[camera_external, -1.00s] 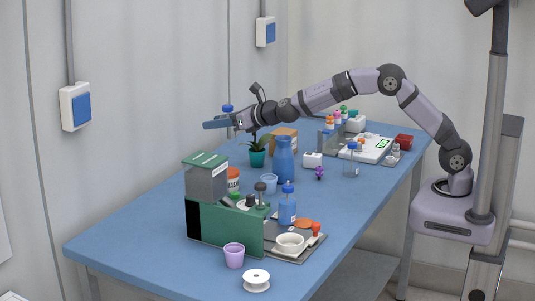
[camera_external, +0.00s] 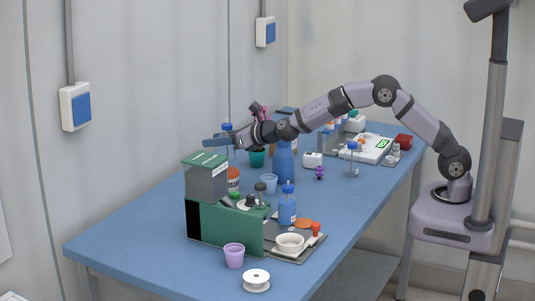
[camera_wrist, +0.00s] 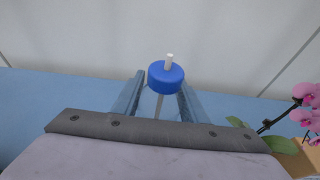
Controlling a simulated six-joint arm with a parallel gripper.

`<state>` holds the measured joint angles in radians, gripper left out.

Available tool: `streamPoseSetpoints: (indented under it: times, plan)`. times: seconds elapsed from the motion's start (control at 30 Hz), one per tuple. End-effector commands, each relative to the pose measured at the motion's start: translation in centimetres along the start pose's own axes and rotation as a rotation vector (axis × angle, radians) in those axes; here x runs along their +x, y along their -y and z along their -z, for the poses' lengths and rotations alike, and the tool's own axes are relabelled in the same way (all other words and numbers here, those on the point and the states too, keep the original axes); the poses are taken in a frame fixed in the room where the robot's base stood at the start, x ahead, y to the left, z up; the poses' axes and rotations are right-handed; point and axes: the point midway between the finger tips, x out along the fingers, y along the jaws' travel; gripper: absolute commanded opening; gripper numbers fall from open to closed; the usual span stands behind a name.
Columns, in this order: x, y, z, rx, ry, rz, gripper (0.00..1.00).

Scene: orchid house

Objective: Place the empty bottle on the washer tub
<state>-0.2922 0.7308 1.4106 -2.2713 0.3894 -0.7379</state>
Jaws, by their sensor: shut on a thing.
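My gripper (camera_external: 221,141) is shut on a clear bottle with a blue cap (camera_external: 227,126), over the far left part of the bench. In the wrist view the blue cap (camera_wrist: 166,76) has a white tube through it and sits between the two gripper fingers (camera_wrist: 160,100). The bottle looks upright and without coloured liquid; its base is hard to make out. A green machine with a grey upper box (camera_external: 222,226) stands at the front, with a grey tray (camera_external: 290,257) beside it. I cannot tell for sure which part is the washer tub.
A bottle of blue liquid (camera_external: 287,207) and a white bowl (camera_external: 290,243) stand at the tray. A tall blue flask (camera_external: 284,165) stands close to my arm. An orchid (camera_wrist: 305,95) is right of my gripper. A purple cup (camera_external: 234,256) stands in front. The left bench area is clear.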

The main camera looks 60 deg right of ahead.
Motion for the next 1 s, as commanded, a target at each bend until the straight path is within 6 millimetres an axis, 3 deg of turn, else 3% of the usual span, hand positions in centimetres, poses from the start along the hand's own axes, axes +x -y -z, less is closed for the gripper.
streamPoseSetpoints:
  times: [0.3,0.77,0.8,0.83,1.0]
  plan:
    - [1.0,0.0,3.3,-0.001,-0.003,-0.001,0.18]
    - [1.1,0.0,3.7,0.000,-0.001,-0.001,0.18]
    - [1.1,0.0,3.6,0.000,-0.002,-0.001,0.48]
    - [1.1,0.0,3.6,0.000,-0.002,-0.001,0.56]
    - [1.1,0.0,3.6,0.000,-0.002,-0.001,0.58]
